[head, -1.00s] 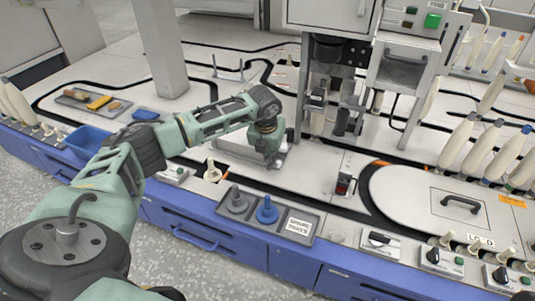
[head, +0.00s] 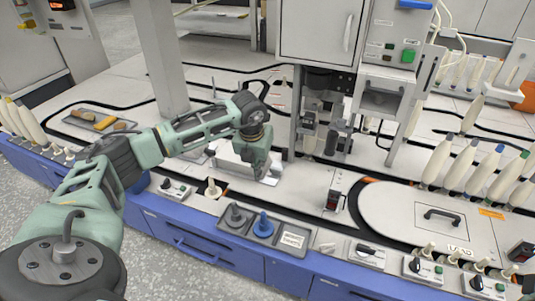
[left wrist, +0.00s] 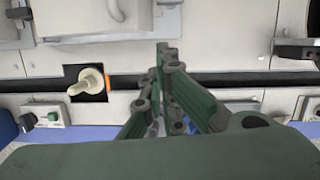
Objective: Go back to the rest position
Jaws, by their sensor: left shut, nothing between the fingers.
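My left arm reaches in from the left in the head view, over the light worktop in front of the machine. Its hand (head: 256,150) points down above a pale metal piece, and the fingertips are hard to make out there. In the left wrist view the dark green fingers (left wrist: 168,60) are together and empty, over the worktop near a black groove. My right gripper is not in view.
A grey tray (head: 231,230) with a grey and a blue peg (head: 263,226) sits at the front edge. A cream peg (head: 212,188) stands behind it. The machine cabinet (head: 318,35) rises close behind the hand. Several bobbins (head: 465,160) stand at right.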

